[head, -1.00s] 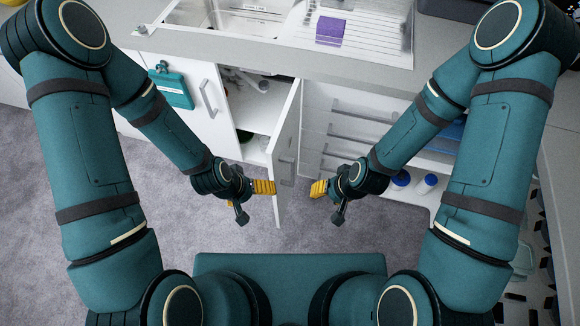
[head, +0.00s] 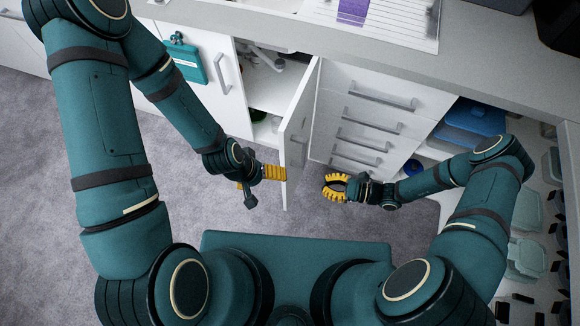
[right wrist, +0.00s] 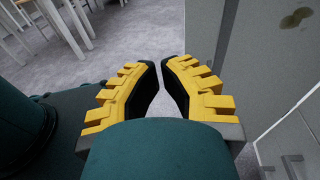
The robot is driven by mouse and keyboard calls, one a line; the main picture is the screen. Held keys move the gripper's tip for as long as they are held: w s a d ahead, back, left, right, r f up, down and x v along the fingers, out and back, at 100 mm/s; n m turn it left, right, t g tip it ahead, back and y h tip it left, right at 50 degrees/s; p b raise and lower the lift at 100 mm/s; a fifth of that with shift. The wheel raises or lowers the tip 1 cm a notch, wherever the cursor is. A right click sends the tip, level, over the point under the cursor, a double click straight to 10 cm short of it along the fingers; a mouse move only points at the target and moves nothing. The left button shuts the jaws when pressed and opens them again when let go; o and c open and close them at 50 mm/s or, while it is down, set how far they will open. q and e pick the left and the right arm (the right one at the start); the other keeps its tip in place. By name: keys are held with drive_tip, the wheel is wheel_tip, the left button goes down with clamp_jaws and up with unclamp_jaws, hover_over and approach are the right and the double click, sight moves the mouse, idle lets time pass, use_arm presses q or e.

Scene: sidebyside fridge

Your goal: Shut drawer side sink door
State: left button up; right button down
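The white drawer-side sink door (head: 301,125) stands wide open, jutting toward me beside the drawers. The face with its handle is turned to the right, toward the drawers. My left gripper (head: 275,172) is at the door's free edge, on its inner side; its fingers show edge-on, and contact is unclear. My right gripper (head: 328,187) is right of the door, apart from it, and empty. Its yellow fingers form a ring with the tips close together; they also show in the right wrist view (right wrist: 160,65).
The drawer stack (head: 365,115) stands right of the door, with protruding handles. The open cabinet (head: 265,95) shows pipes inside. A teal case (head: 187,62) hangs on the closed left door (head: 215,100). Shelves with blue boxes (head: 472,120) are at right. Grey floor (head: 180,180) is clear.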

sight(304, 152)
drive_tip(key=w+a+m+t, duration=0.2)
drive_tip(key=w+a, duration=0.3)
drive_tip(key=a, duration=0.7)
drive_tip(key=shift+w+f+t+y, duration=0.15)
drive_tip(key=shift+w+t+y, duration=0.15)
drive_tip(key=shift+w, duration=0.1)
drive_tip(key=shift+a, duration=0.15)
